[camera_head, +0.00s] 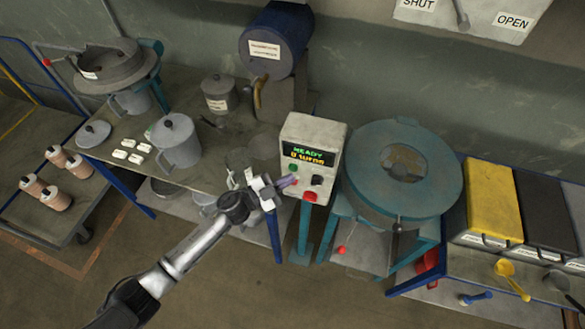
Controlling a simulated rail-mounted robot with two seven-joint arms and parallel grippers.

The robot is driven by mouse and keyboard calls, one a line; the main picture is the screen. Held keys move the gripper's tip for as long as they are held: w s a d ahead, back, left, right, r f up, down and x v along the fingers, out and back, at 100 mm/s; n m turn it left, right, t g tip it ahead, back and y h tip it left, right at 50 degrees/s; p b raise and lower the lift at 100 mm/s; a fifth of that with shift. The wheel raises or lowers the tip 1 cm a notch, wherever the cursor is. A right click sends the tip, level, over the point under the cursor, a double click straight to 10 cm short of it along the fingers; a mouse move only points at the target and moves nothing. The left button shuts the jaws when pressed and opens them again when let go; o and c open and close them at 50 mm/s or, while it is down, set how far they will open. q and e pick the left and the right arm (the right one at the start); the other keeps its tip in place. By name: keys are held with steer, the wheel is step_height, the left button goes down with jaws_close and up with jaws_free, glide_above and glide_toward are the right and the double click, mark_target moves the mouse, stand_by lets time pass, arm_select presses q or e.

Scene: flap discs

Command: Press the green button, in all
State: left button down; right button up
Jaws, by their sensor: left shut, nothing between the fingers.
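A pale control box (325,133) stands upright on a teal post at the middle of the view. Its display (308,155) shows "READY" in green over an orange line that seems to read "0 turns". The green button (292,168) is at the left of its face, under the display. A red button (310,196) is at the bottom and a black knob (318,181) at the right. My left gripper (289,182) is shut and empty, its tip just below the green button in the picture. I cannot tell whether the tip touches the panel. My right gripper is not in view.
A teal round drum (365,170) on a stand is right of the box. A bench (190,90) with a grey jug (175,140) and lidded pot (219,93) is left. A blue barrel (275,38) is behind. Yellow (493,200) and black bins stand at far right.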

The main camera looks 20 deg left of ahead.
arm_select(q)
steer(key=shift+w, duration=0.1)
steer(key=shift+w, duration=0.35)
